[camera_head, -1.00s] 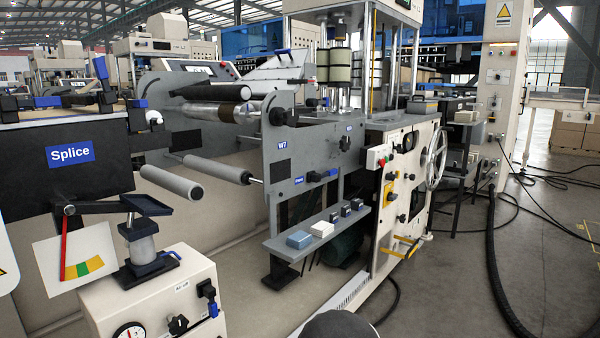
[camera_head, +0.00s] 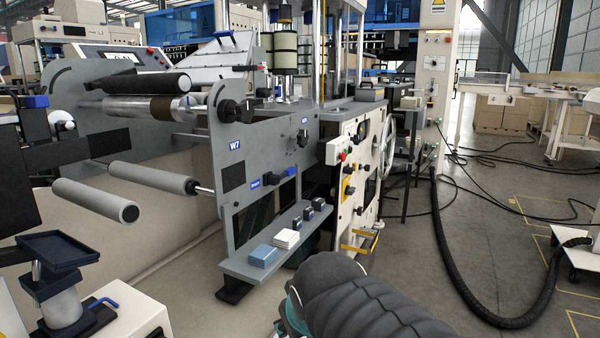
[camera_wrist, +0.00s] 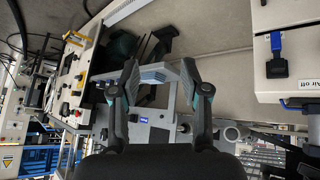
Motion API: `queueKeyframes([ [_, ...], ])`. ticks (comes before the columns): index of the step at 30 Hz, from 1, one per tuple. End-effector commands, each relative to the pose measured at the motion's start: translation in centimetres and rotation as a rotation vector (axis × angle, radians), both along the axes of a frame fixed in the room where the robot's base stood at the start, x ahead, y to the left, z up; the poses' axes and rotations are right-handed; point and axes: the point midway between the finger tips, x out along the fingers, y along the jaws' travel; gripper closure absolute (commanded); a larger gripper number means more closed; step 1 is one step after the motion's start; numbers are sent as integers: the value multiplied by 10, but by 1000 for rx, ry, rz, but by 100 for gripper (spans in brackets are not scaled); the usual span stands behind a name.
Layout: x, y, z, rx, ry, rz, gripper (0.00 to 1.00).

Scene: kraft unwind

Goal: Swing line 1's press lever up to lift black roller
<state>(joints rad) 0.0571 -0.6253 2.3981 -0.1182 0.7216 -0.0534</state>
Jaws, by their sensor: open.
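In the head view, the black roller (camera_head: 150,84) lies across the grey W7 frame (camera_head: 226,150), just above a silver shaft with a brown band (camera_head: 150,106). A blue-handled lever (camera_head: 280,177) sits low on the frame beside a small blue label too small to read. Another blue handle (camera_head: 224,36) shows above the roller; I cannot tell for sure which is the press lever. In the wrist view, my gripper (camera_wrist: 159,72) is open and empty, its fingers spread in front of the tilted machine frame.
A grey shelf (camera_head: 238,268) with several small boxes juts from the frame. Two grey rollers stick out at left, the nearer one (camera_head: 95,199) lowest. A dark pedestal (camera_head: 58,250) stands at lower left. Open floor (camera_head: 500,200) lies right, crossed by a black hose (camera_head: 448,262).

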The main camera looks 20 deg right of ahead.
Motion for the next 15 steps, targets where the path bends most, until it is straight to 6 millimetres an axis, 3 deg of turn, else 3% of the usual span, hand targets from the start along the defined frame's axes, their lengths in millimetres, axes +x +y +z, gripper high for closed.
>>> queueKeyframes([
  [1, 27, -14, 13, -53, -43, 6, 54],
  [6, 121, -65, 65, -278, -221, 71, 54],
  [15, 265, -146, 129, -672, -467, 270, 54],
])
